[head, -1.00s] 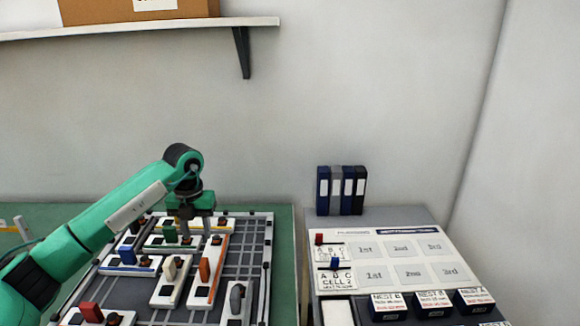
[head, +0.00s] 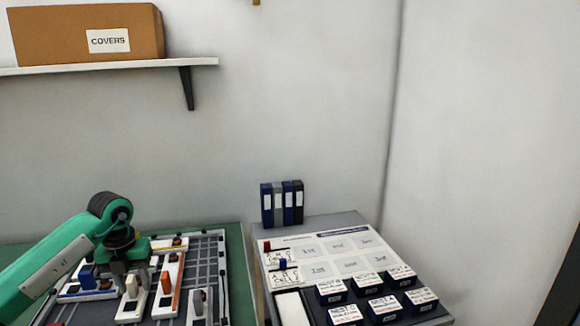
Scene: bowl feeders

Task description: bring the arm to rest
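My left arm comes in from the left in the head view. Its gripper (head: 131,270) points down over the board of feeders (head: 213,250), just behind the white-handled feeder (head: 131,288) and left of the orange-handled one (head: 166,284). Its fingers are small and dark against the board, so I cannot tell whether they are open or shut. I see nothing clearly held. My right gripper is not in view.
A blue-handled feeder (head: 87,279) and a grey-handled one (head: 197,302) stand nearby. To the right is a panel (head: 345,239) with labelled black nests (head: 384,308). Binders (head: 282,204) stand behind it. A shelf (head: 120,65) holds a COVERS box (head: 85,33).

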